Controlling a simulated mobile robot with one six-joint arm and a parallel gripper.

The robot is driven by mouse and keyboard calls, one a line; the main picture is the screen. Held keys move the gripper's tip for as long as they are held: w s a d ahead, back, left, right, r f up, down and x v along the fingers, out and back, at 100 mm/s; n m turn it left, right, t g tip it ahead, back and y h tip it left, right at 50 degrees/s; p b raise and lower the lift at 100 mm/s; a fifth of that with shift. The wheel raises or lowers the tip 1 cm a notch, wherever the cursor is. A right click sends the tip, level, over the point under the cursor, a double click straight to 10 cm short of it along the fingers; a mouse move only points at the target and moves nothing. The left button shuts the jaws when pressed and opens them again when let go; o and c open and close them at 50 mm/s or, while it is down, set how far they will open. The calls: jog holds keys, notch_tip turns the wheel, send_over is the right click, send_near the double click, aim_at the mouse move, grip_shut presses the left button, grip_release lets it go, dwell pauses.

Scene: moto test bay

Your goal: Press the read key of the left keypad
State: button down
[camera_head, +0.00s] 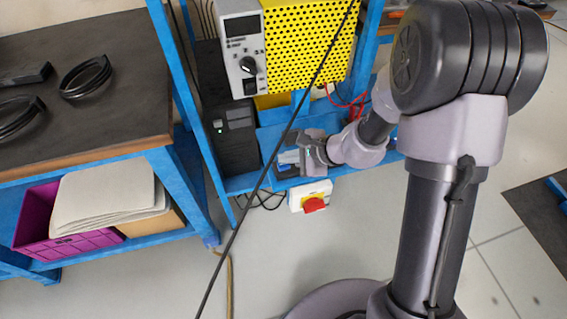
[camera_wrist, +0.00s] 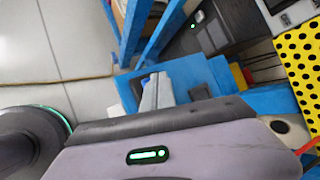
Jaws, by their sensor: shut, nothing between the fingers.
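I cannot make out a keypad or a read key in either view. My gripper (camera_head: 287,160) is shut and empty, low in front of the blue frame in the head view. In the wrist view its grey fingers (camera_wrist: 152,92) lie together against a blue panel (camera_wrist: 187,76). I cannot tell whether they touch it. The gripper and forearm hide part of the blue panel (camera_head: 268,140) in the head view.
A yellow perforated box with a grey control panel (camera_head: 237,48) stands above my gripper. A black computer case (camera_head: 228,140) is to its left. A red-and-yellow switch (camera_head: 313,204) sits just below.

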aim_at(287, 165)
jog(key=shift+f+b, duration=0.5)
jog(key=shift+b, duration=0.1)
dwell(0.4)
jog(key=shift+r, duration=0.15)
jog(key=shift+r+p, duration=0.6)
jog(key=shift+r, duration=0.2)
notch_tip(287, 165, up, 5)
jog(key=p, duration=0.3)
jog(key=shift+p, duration=0.3)
dwell(0.4)
